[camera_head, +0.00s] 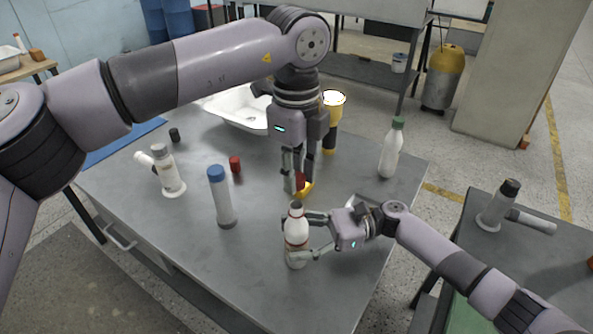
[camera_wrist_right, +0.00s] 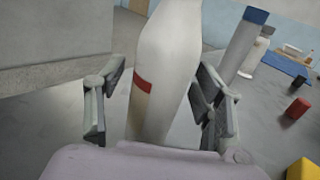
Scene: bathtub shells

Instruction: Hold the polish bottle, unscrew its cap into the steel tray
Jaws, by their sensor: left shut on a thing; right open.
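The white bottle (camera_head: 296,240) with a red band, seemingly the polish bottle, stands upright near the table's front right edge. Its neck top looks dark reddish. It also fills the middle of the right wrist view (camera_wrist_right: 162,65), its top cut off. My right gripper (camera_head: 300,238) is open, with a finger on either side of the bottle; contact cannot be told. My left gripper (camera_head: 296,188) points down just behind and above the bottle and is shut on a small red thing (camera_head: 300,181), seemingly a cap. The steel tray is not clearly seen; a pale edge (camera_head: 350,202) shows behind my right gripper.
A yellow object (camera_head: 306,188) lies beneath my left gripper. A white basin (camera_head: 232,112) stands behind.

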